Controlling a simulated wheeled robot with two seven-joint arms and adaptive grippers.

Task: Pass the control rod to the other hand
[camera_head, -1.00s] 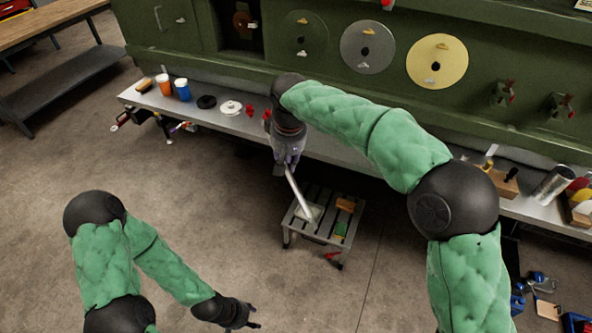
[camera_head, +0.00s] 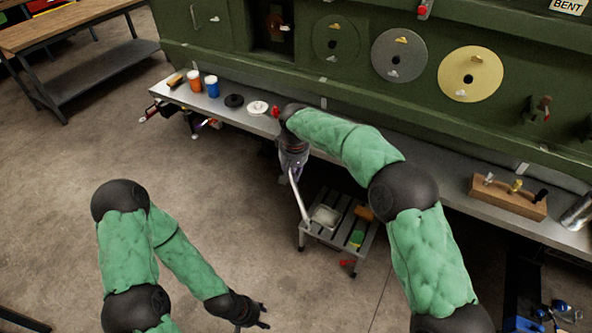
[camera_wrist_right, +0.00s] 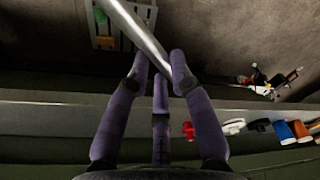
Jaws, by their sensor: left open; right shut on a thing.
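The control rod (camera_head: 301,203) is a light metal bar. It hangs tilted from my right gripper (camera_head: 293,172), its lower end in front of the small slatted stool. In the right wrist view the rod (camera_wrist_right: 138,27) runs between the fingers of my right gripper (camera_wrist_right: 158,70), which is shut on it. My left gripper (camera_head: 262,316) is open and empty, low in the head view, over bare floor and well apart from the rod.
The slatted stool (camera_head: 338,244) holds a grey pad, an orange block and a green block. A long grey shelf (camera_head: 440,187) runs along the green panel, with an orange cup (camera_head: 194,82), a blue cup (camera_head: 212,87) and a wooden block (camera_head: 508,197).

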